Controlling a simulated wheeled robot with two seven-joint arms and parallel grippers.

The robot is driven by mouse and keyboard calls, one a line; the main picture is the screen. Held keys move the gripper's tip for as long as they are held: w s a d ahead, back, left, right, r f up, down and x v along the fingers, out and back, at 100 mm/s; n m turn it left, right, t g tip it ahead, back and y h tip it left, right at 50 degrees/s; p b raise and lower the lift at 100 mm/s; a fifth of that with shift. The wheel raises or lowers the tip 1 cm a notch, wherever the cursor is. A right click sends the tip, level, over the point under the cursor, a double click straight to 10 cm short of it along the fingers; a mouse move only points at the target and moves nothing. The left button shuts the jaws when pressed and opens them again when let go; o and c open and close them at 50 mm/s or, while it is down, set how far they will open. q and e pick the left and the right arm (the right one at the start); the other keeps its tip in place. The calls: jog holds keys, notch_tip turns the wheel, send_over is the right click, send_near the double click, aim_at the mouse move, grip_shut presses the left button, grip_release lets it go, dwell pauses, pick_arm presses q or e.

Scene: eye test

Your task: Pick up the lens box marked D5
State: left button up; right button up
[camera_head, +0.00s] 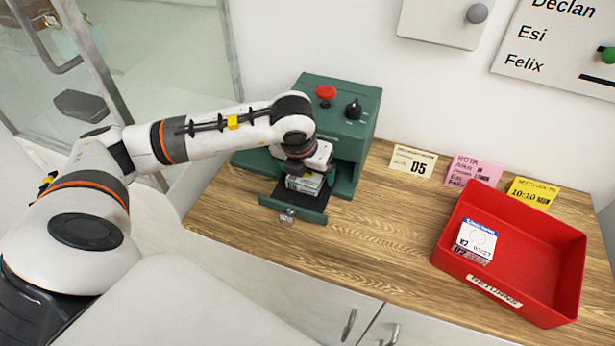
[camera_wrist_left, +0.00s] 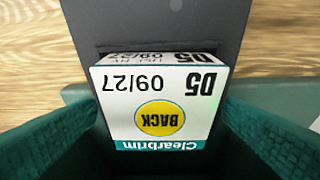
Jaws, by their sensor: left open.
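The lens box (camera_head: 304,184) sits in the pulled-out drawer (camera_head: 292,203) of the green machine (camera_head: 340,118). In the left wrist view the box (camera_wrist_left: 160,100) is white and reads D5, 09/27, BACK on a yellow disc and Clearbrim on a teal band, all upside down. My left gripper (camera_head: 305,168) is open right above the box and hides part of it. Ribbed green surfaces flank the box in the wrist view; I cannot tell whether jaws touch it. My right gripper is not in view.
A red returns tray (camera_head: 562,248) at the right holds a white and blue box (camera_head: 477,241). A D5 card (camera_head: 412,162), a pink card (camera_head: 472,170) and a yellow card (camera_head: 533,194) stand by the wall. The wooden top between machine and tray is clear.

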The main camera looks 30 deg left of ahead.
pick_arm(q)
jog(key=c, duration=1.1)
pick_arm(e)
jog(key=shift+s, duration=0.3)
pick_arm(q)
jog(key=shift+r, duration=0.1)
